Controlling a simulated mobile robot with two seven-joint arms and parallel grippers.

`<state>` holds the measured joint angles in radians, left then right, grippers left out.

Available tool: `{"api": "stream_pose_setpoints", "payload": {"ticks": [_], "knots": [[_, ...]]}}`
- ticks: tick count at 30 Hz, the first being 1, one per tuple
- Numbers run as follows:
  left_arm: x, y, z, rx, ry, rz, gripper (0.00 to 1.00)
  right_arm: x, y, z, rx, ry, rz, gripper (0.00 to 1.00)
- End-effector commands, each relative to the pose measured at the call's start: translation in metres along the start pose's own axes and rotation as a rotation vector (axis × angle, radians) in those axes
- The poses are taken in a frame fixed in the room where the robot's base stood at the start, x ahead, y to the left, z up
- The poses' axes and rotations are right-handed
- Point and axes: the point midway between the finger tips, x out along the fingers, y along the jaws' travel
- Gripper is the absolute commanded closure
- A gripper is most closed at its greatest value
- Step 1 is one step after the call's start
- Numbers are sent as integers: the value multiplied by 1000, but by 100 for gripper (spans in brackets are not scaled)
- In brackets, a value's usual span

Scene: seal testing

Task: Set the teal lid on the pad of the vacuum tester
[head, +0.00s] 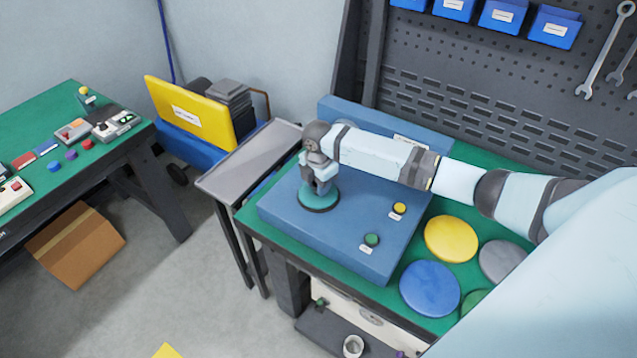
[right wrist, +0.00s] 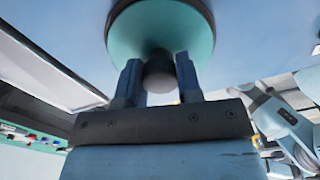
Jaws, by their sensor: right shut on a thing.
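The teal lid (head: 321,192) is a round disc over the dark round pad (head: 318,210) on top of the blue vacuum tester (head: 300,230). A thin dark edge of the pad shows around the lid. I cannot tell whether the lid rests on it or hovers just above. My right gripper (head: 318,186) is above the lid, pointing down. In the right wrist view, its two fingers are shut on the lid's dark knob (right wrist: 158,76), with the teal surface (right wrist: 165,30) beyond. My left gripper is not in view.
The tester top has a green button (head: 372,240) and a yellow button (head: 399,208). Yellow (head: 451,239), blue (head: 430,288) and grey (head: 502,260) discs lie to the right on the green bench. A grey side table (head: 245,160) stands left of the tester.

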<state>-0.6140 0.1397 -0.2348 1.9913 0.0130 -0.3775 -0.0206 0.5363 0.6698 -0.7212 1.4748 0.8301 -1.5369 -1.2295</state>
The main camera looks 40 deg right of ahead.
Motion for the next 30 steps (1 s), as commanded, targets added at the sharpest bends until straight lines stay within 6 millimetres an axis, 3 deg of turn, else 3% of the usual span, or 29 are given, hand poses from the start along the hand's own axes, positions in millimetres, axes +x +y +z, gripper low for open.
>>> {"api": "stream_pose_setpoints", "payload": {"ticks": [5, 6, 9, 20, 23, 30], "knots": [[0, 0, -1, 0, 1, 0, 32, 1, 0, 0, 0, 0, 1, 100], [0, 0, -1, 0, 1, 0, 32, 3, 0, 0, 0, 0, 0, 65], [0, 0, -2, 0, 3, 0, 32, 2, 0, 0, 0, 0, 0, 42], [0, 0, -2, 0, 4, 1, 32, -3, 0, 0, 1, -1, 0, 42], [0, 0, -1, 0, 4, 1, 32, -16, 1, 0, 0, -1, 3, 42], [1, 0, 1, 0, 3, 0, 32, -67, 1, 1, 0, -1, 4, 42]]}}
